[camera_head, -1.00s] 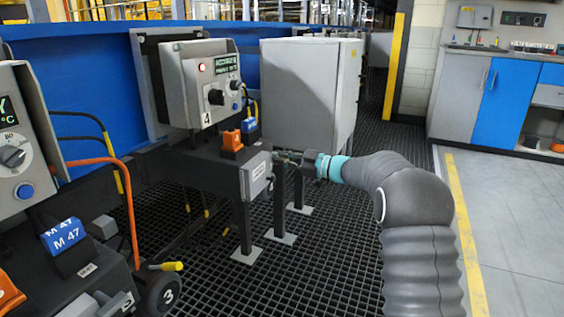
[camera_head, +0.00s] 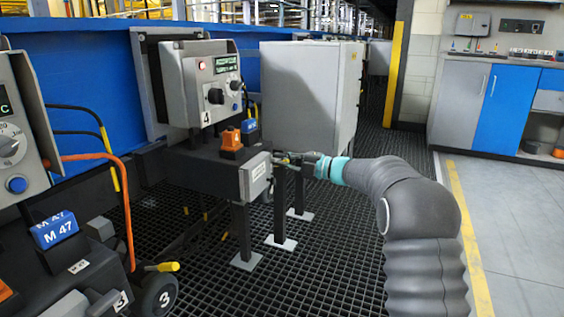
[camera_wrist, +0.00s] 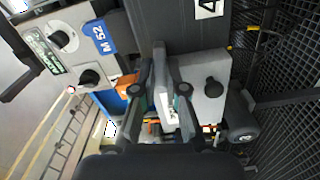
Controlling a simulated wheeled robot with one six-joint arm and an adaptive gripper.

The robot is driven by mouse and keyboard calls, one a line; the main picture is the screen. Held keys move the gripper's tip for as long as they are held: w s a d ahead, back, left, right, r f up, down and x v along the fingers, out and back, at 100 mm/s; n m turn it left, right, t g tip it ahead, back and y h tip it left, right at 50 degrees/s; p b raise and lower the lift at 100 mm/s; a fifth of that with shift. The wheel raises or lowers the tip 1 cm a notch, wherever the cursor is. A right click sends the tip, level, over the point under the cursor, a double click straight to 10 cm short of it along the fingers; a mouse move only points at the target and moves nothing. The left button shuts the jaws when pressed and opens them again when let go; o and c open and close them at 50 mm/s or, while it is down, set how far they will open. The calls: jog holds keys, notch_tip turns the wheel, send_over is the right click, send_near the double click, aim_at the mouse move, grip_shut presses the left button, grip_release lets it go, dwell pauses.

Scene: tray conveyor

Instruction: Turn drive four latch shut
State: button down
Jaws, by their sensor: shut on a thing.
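Drive four is the dark unit (camera_head: 195,165) under a grey control panel (camera_head: 205,80) marked 4. A light grey box (camera_head: 256,178) with a white label sits on its right end. My gripper (camera_head: 285,158) reaches this end from the right. In the wrist view my gripper (camera_wrist: 160,95) is shut on a grey bar (camera_wrist: 160,68) between its two dark fingers, which looks like the latch handle. In the head view the latch is too small and hidden by the gripper to tell its angle. A grey plate with a black knob (camera_wrist: 212,88) is beside it.
Orange (camera_head: 231,140) and blue (camera_head: 249,126) blocks stand on top of drive four. A grey cabinet (camera_head: 312,95) stands close behind my gripper. Another drive with a blue M 47 tag (camera_head: 55,230) is at left. Grating floor (camera_head: 330,240) lies open below the arm.

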jog(key=shift+f+n, duration=0.1)
jog(key=shift+n, duration=0.7)
jog(key=c, duration=1.2)
grip_release()
jog(key=v, duration=1.2)
